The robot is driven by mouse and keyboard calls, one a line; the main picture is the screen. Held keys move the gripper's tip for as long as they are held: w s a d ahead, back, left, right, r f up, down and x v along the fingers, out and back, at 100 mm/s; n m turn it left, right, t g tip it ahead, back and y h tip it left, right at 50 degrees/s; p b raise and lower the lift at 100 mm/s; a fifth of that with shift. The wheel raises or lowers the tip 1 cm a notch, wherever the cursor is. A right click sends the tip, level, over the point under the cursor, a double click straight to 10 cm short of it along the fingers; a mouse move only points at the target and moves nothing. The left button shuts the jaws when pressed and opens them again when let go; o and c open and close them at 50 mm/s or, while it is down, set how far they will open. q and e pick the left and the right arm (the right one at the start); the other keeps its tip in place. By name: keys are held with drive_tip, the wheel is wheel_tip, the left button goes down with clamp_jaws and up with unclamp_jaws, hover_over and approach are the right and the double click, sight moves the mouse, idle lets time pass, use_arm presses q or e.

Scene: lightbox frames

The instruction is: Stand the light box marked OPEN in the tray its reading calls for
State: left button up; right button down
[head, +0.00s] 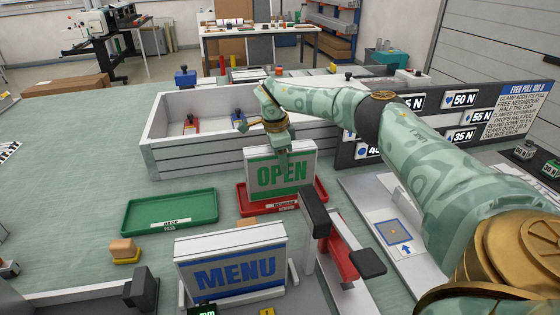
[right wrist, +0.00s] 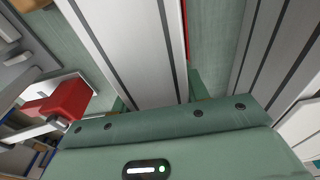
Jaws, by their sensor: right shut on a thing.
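The light box marked OPEN (head: 268,180), white with green letters, is upright at the red tray (head: 246,204). Its lower edge appears inside the tray, but I cannot tell whether it touches the floor. My right gripper (head: 282,158) is shut on the top of this box. In the right wrist view the box is a pale panel with dark stripes (right wrist: 130,45) running up from the gripper. A green tray (head: 170,212) with a PASS label lies empty to the left. A small dark display (head: 204,310) shows "mm" at the bottom edge; its number is cut off. My left gripper is not in view.
A light box marked MENU (head: 235,262) stands in front. A red and black clamp device (head: 337,260) is right of it. A white crate (head: 185,150) stands behind the trays. A dark board (head: 445,125) with force values is behind my right arm. The mat's left side is mostly clear.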

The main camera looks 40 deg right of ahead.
drive_tip(key=shift+r, duration=0.1)
drive_tip(key=c, duration=0.7)
unclamp_jaws()
drive_tip(key=r+p, duration=0.1)
drive_tip(key=r, duration=0.3)
drive_tip(key=a+r+p, duration=0.1)
drive_tip(key=r, duration=0.3)
drive_tip(key=r+p, duration=0.1)
drive_tip(key=r, duration=0.3)
drive_tip(key=shift+w+a+p, duration=0.2)
drive_tip(key=shift+w+p, duration=0.1)
